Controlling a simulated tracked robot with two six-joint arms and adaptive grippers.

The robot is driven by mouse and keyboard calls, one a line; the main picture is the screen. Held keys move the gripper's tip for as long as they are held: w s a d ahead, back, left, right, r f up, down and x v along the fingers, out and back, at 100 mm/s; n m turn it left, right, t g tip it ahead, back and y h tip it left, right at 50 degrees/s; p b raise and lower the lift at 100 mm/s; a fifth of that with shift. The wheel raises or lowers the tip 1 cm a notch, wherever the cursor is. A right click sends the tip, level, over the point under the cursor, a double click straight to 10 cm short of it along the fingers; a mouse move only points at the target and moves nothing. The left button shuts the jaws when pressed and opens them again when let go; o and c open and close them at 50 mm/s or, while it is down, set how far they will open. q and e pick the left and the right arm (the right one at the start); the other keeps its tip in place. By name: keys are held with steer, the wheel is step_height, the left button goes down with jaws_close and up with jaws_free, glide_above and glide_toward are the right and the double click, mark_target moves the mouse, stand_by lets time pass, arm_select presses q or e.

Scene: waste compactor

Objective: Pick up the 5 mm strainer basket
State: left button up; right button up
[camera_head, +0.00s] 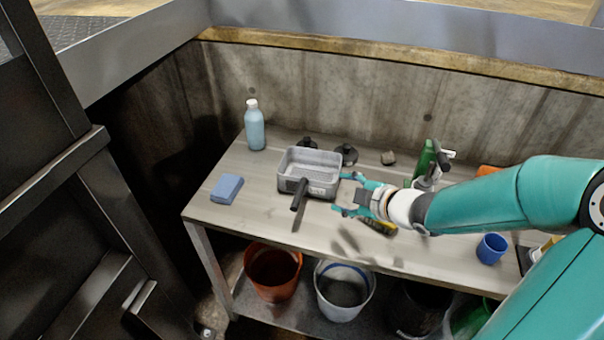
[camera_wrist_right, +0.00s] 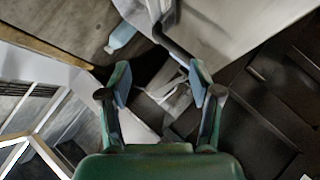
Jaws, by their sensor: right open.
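The strainer basket (camera_head: 324,189) is a grey rectangular basket with a black handle (camera_head: 299,194) pointing toward the table's front edge. It stands on the metal table, left of my right gripper (camera_head: 346,194). My right gripper is open and empty, with its two teal fingers spread beside the basket's right side, apart from the handle. In the right wrist view, the open fingers of the right gripper (camera_wrist_right: 161,84) frame a gap, and a dark handle (camera_wrist_right: 175,47) shows just beyond them. The mesh size cannot be read. My left gripper is not in view.
On the table (camera_head: 225,212) are a blue bottle (camera_head: 254,128), a blue sponge (camera_head: 227,188), black round parts (camera_head: 347,153), a green spray bottle (camera_head: 425,160) and a blue cup (camera_head: 491,248). Buckets (camera_head: 272,272) stand on the shelf below. A concrete wall closes off the back.

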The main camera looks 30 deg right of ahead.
steer(key=b, duration=0.2)
glide_toward(306, 184)
steer(key=x, duration=0.3)
steer(key=d+x, duration=0.1)
steer(key=x, duration=0.1)
steer(key=shift+f, duration=0.45)
steer(key=x, duration=0.3)
steer(key=p+x, duration=0.1)
steer(key=x, duration=0.1)
steer(key=shift+a+r, duration=0.15)
steer(key=shift+a, duration=0.1)
steer(key=shift+w+f, duration=0.3)
steer(key=shift+w, duration=0.2)
jaws_close()
